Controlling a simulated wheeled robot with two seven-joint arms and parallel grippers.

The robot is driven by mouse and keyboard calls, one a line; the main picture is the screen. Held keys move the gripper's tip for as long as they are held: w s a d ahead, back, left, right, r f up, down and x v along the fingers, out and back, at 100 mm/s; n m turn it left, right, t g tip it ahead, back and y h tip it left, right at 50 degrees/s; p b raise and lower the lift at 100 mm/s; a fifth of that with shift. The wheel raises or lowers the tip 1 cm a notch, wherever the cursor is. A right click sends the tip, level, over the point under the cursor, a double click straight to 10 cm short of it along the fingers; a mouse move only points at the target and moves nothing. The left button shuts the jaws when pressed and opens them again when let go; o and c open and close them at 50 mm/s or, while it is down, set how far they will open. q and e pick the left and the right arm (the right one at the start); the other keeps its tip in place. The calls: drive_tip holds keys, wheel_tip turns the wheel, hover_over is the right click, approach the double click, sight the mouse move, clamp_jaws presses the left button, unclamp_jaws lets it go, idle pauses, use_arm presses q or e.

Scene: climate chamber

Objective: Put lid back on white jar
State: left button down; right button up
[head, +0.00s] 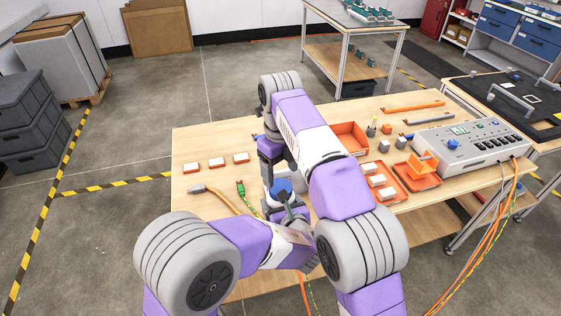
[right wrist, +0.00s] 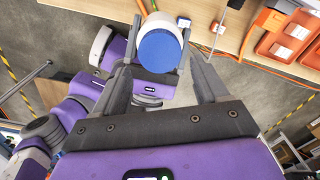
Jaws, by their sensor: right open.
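The white jar (right wrist: 176,23) is in the right wrist view, with a round blue lid (right wrist: 162,52) across the end facing that camera. The blue lid also shows in the head view (head: 281,187), low over the table's front edge. I cannot tell how firmly it is seated. My left gripper (right wrist: 163,30) has a grey finger on each side of the jar and is shut on it. My right gripper (right wrist: 162,75) is open and empty, its fingers pointing toward the lid and apart from it. In the head view my right gripper (head: 271,165) is partly hidden by my arm.
The wooden table (head: 200,145) carries several white-and-orange blocks (head: 217,162), an orange bin (head: 350,137), orange trays (head: 418,179) and a grey control box (head: 470,142) with cables. A green tool (head: 241,189) and an orange-handled tool (head: 222,197) lie at the front left.

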drive_tip(key=n, duration=0.7)
drive_tip(key=shift+r, duration=0.25)
drive_tip(key=n, duration=0.7)
drive_tip(key=shift+w+r, duration=0.1)
drive_tip(key=shift+r, duration=0.15)
drive_tip(key=n, duration=0.4)
drive_tip(key=shift+r, duration=0.15)
drive_tip(key=n, duration=0.3)
drive_tip(key=shift+r+n, duration=0.1)
drive_tip(key=shift+n, duration=0.2)
drive_tip(key=n, duration=0.5)
drive_tip(key=shift+r, duration=0.2)
drive_tip(key=n, duration=0.5)
drive_tip(key=shift+r+n, duration=0.2)
drive_tip(key=shift+n, duration=0.2)
drive_tip(key=n, duration=0.3)
drive_tip(key=shift+r, duration=0.1)
drive_tip(key=n, duration=0.4)
drive_tip(key=shift+r, duration=0.15)
drive_tip(key=n, duration=0.5)
drive_tip(key=shift+r, duration=0.15)
